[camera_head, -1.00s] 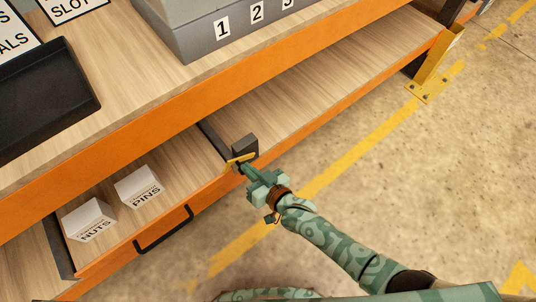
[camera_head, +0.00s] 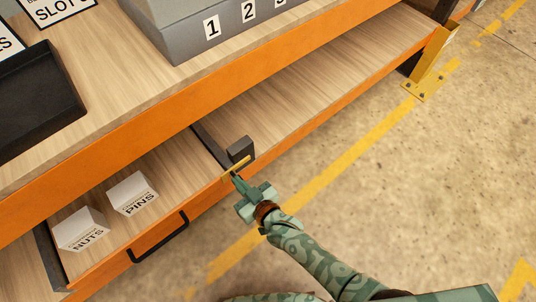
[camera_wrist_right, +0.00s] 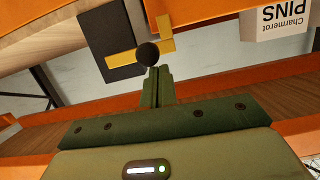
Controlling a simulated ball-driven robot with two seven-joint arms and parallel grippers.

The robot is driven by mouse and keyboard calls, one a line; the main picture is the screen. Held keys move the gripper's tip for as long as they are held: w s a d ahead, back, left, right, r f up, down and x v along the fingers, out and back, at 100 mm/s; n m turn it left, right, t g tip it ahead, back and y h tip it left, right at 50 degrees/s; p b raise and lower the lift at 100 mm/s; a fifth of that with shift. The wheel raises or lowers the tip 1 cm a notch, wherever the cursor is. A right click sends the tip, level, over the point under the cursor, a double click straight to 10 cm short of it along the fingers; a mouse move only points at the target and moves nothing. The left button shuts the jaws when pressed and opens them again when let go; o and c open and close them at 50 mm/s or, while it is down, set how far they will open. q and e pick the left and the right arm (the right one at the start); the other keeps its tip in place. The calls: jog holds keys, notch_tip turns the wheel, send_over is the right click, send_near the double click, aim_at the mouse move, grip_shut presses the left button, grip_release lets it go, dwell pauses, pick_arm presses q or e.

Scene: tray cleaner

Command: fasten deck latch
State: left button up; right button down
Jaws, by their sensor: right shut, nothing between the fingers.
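The deck latch (camera_head: 240,163) is a yellow bar beside a dark block (camera_head: 240,146) at the right end of the pulled-out deck (camera_head: 160,227). In the right wrist view the yellow latch (camera_wrist_right: 121,59) has a short upright arm, and a round dark knob (camera_wrist_right: 148,54) sits at its middle. A dark plate (camera_wrist_right: 107,35) lies behind it. My right gripper (camera_head: 235,177) is shut and empty, its tips at the knob. In the wrist view the fingers (camera_wrist_right: 159,76) point at the knob; I cannot tell whether they touch it. My left gripper is out of view.
White boxes marked PINS (camera_head: 132,193) and NUTS (camera_head: 82,230) stand on the deck, left of a black handle (camera_head: 160,237). A black tray (camera_head: 45,105) and grey numbered bin (camera_head: 200,30) are on the upper surface. The floor (camera_head: 400,180) at right is open.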

pick_arm(q)
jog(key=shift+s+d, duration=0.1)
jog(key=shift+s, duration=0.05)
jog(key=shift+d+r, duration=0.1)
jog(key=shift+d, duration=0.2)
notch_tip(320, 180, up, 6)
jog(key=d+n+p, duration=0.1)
jog(key=p, duration=0.7)
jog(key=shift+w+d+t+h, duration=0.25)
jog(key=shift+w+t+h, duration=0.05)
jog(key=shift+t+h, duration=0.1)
pick_arm(e)
jog(key=s+d+r, duration=0.4)
jog(key=s+r, duration=0.2)
jog(key=s, duration=0.2)
jog(key=shift+s+d+r, duration=0.15)
jog(key=shift+s+d, duration=0.15)
jog(key=shift+d, duration=0.05)
